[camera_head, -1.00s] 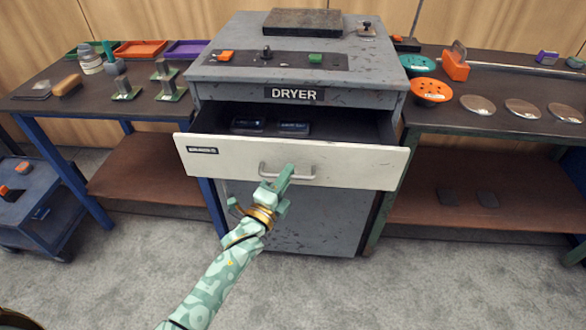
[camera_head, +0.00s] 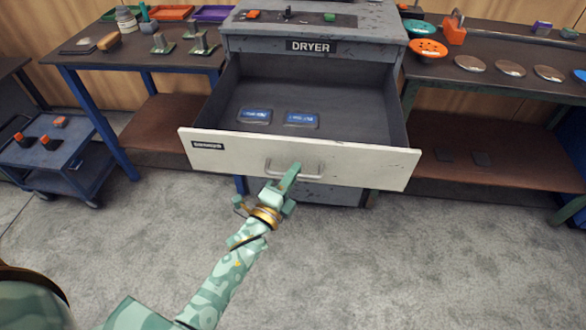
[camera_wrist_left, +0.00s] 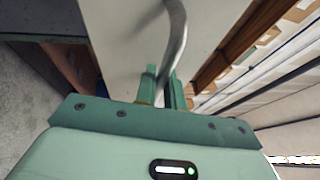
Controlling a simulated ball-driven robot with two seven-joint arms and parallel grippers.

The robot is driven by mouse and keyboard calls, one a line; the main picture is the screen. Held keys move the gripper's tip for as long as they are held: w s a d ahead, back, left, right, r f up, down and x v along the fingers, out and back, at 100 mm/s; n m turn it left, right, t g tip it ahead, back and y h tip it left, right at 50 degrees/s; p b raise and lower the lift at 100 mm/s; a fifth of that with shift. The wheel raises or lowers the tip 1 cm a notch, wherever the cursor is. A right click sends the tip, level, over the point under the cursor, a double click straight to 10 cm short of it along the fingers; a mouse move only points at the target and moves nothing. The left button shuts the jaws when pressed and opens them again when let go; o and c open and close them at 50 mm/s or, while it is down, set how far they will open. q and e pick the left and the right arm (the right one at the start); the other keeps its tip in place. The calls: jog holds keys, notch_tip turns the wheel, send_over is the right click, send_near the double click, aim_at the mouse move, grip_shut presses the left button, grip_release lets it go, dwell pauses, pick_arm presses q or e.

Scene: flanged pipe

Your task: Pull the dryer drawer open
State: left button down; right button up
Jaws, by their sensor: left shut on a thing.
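The grey dryer (camera_head: 345,45) stands at the back centre with a "DRYER" label. Its drawer (camera_head: 230,160), with a white front, is pulled well out and shows its dark inside. Two blue-labelled packs lie on the drawer floor, a left pack (camera_head: 254,116) and a right pack (camera_head: 301,119). My left gripper (camera_head: 288,180) is shut on the drawer's metal handle (camera_head: 312,167). In the left wrist view the handle (camera_wrist_left: 178,35) runs down between the fingers of the gripper (camera_wrist_left: 165,88). My right gripper is not in view.
A left workbench (camera_head: 85,60) and a right workbench (camera_head: 480,84) flank the dryer, holding trays, parts and discs. A blue cart (camera_head: 65,165) stands at the far left. The grey floor (camera_head: 420,260) in front of the drawer is clear.

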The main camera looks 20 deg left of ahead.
pick_arm(q)
jog(key=shift+s+d, duration=0.15)
jog(key=shift+s, duration=0.5)
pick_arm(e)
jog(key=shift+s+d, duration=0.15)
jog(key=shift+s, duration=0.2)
pick_arm(q)
jog(key=shift+f, duration=0.1)
jog(key=c, duration=1.5)
grip_release()
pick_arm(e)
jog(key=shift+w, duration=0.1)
pick_arm(q)
jog(key=p+v, duration=0.1)
jog(key=v, duration=1.5)
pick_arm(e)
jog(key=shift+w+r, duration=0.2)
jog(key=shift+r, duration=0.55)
pick_arm(q)
jog(key=shift+f, duration=0.1)
